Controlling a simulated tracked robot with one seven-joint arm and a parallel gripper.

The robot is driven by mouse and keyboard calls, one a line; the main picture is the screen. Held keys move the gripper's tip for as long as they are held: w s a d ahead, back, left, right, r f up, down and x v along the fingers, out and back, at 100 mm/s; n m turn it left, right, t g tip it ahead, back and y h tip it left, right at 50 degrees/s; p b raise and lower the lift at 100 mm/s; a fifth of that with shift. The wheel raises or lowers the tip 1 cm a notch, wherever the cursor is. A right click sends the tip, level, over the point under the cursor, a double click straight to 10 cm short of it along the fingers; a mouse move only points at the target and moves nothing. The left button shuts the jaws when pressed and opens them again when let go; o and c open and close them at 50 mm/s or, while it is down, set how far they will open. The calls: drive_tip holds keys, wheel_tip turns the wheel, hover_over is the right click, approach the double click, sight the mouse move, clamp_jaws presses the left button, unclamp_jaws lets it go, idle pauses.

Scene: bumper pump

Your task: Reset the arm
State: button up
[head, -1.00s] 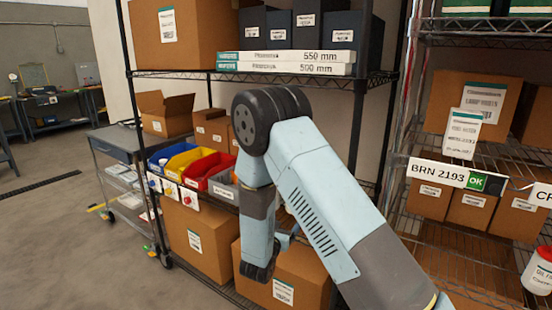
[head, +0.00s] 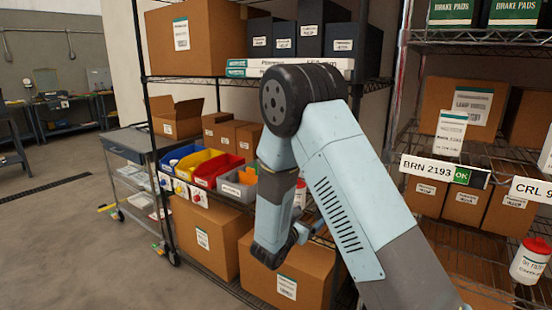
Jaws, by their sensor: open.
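My arm (head: 365,200) rises from the lower right, bends at a black elbow joint and folds downward in front of the wire shelf. My gripper (head: 308,232) is small and partly hidden at the low end of the arm, in front of the lower shelf. It is open, and I see nothing held in it. A white container with red on it (head: 299,194) shows just behind the arm, beside the grey bin; I cannot tell its exact distance from the gripper.
Yellow (head: 193,163), red and grey bins stand on the middle shelf, left of the arm. Cardboard boxes (head: 203,238) fill the bottom. A right-hand rack carries a "BRN 2193" sign (head: 436,169) and a white jar (head: 530,262). A grey cart (head: 128,145) stands left; floor beyond is open.

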drive_tip(key=s+d+r+m+g, duration=1.2)
drive_tip(key=s+d+r+m, duration=0.35)
drive_tip(key=s+d, duration=0.2)
drive_tip(key=s+a+r+m+t+y, duration=0.1)
drive_tip(key=s+r+m+y, duration=0.3)
drive_tip(key=s, duration=0.5)
drive_tip(key=s+a+r+m+t+y, duration=0.2)
drive_tip(key=s+r+m+y, duration=0.3)
drive_tip(key=s, duration=0.4)
drive_tip(key=shift+a+m+t+y, duration=0.3)
drive_tip(key=shift+a+m+y, duration=0.45)
drive_tip(key=shift+m, duration=0.6)
drive_tip(key=shift+d+r, duration=0.1)
